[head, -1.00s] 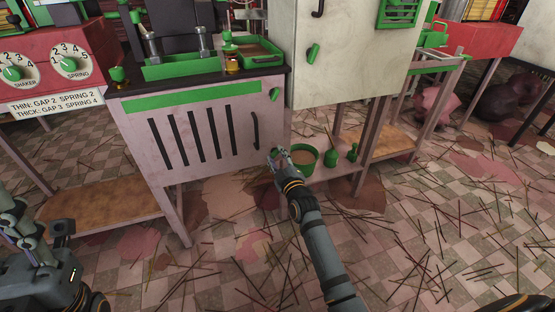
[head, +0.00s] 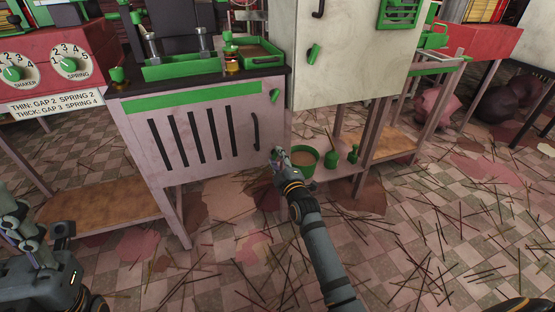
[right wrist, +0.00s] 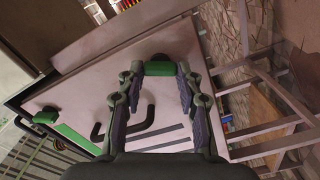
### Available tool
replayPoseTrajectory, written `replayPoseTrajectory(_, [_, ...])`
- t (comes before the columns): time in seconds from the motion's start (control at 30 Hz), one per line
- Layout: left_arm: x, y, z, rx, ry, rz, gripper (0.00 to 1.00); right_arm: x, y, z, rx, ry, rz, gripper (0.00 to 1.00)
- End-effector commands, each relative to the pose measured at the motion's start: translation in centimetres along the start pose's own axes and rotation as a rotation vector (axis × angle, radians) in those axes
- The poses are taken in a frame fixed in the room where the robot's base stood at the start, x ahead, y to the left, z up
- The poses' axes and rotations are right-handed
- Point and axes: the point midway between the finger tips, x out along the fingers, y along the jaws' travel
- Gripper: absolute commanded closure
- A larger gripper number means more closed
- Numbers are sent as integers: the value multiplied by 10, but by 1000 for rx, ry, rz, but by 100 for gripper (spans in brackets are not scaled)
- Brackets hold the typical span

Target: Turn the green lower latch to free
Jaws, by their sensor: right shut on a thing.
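The green lower latch (right wrist: 160,68) sits on the edge of the pale slotted cabinet door (head: 165,155). In the right wrist view it lies crosswise between the fingertips of my right gripper (right wrist: 161,76), which is shut on it. In the head view my right gripper (head: 279,155) is at the door's lower right corner and mostly hides this latch. The green upper latch (head: 275,96) is at the door's upper right, tilted; it also shows in the right wrist view (right wrist: 46,116). My left gripper (head: 38,222) is at the lower left, its fingers apart, touching nothing visible.
A black door handle (head: 256,131) is close to the upper left of my right gripper. A green bowl (head: 303,170) and green bottles (head: 331,158) stand on a low shelf just right of it. A tall pale cabinet (head: 350,60) is above. Sticks litter the open floor.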

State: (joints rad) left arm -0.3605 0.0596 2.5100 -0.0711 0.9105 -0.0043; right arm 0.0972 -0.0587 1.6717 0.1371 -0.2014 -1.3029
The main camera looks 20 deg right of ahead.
Motion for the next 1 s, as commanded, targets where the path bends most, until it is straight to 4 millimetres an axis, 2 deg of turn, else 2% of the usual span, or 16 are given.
replayPoseTrajectory(0.1, [0, -1, 0, 1, 0, -4, 60, 0, 0, 0, 1, 0, -1, 96])
replayPoseTrajectory(0.13, [0, -1, 0, 1, 0, -5, 60, 0, 0, 0, 2, 0, -1, 62])
replayPoseTrajectory(0.3, [0, -1, 0, 2, 0, -6, 60, 0, 0, 0, 2, 0, -1, 42])
replayPoseTrajectory(0.57, [0, 0, 0, -1, 1, 3, 60, -1, 0, 0, 2, 0, -1, 42])
replayPoseTrajectory(0.67, [0, 1, 0, -1, 1, 3, 60, -8, -1, 0, 2, -1, -1, 42])
replayPoseTrajectory(0.77, [0, 0, 0, -1, 0, 2, 60, -27, -2, 1, 2, -1, -2, 42])
replayPoseTrajectory(1.0, [0, 0, 0, 0, 0, 1, 60, -86, -2, 1, 3, -2, -4, 42])
